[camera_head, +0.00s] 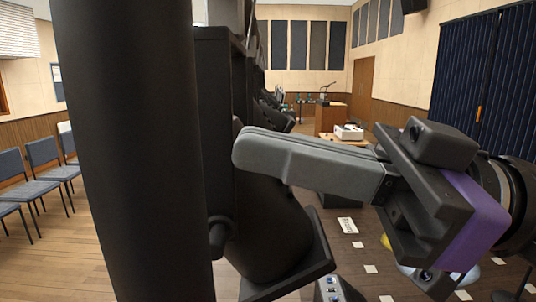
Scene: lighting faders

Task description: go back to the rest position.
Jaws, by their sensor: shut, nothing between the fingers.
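My gripper (247,150) is in the middle of the head view, raised well above the floor. Its long grey fingers point left and lie together, shut with nothing between them. A purple band (466,222) goes around its body at the right. The fingertips appear in front of a dark upright structure; I cannot tell whether they touch it. A dark box with small blue and light parts on top (335,290) shows at the bottom edge, below the gripper, partly cut off. No fader can be made out clearly.
Blue chairs (42,152) line the left wall. A wooden lectern (331,118) and a table with a white device (348,132) stand at the back. Dark blue curtains (480,75) hang at the right. White sheets (347,225) lie on the floor. Wooden floor (60,265) at left is open.

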